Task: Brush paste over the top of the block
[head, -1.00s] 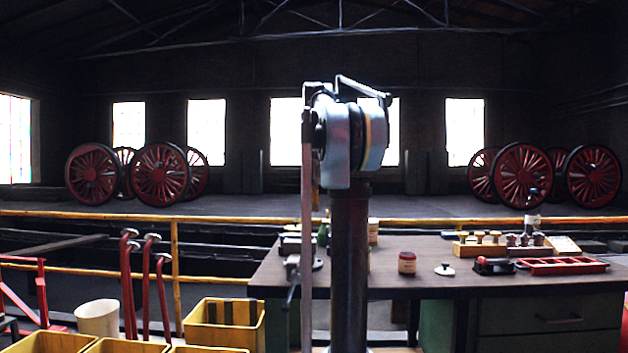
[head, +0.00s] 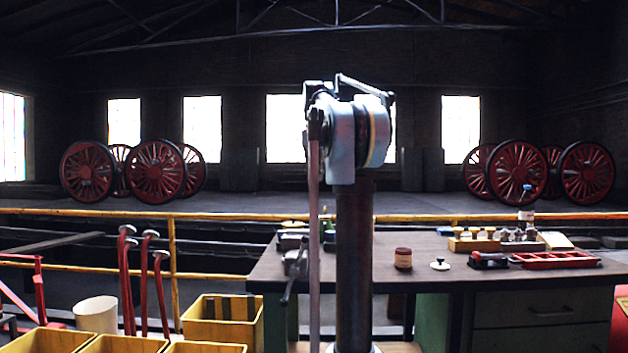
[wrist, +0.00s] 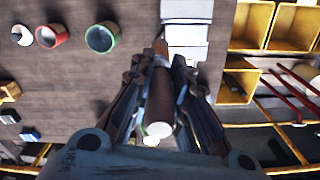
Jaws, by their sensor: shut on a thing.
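My gripper (wrist: 160,80) is shut on a brown wooden handle (wrist: 160,98) with a pale round end, in the wrist view; it looks like the brush's handle. The bristles cannot be made out. The handle's far end is close to a pale grey stepped block-like thing (wrist: 186,30); I cannot tell whether they touch, or whether this is the block or its holder. My gripper is hidden in the head view.
A green-rimmed round container (wrist: 102,37) stands on the bench between jar and block-like thing. Yellow bins (head: 222,320) and red long-handled tools (head: 145,280) are left of the bench. A red tray (head: 553,260) and small-part racks stand at right.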

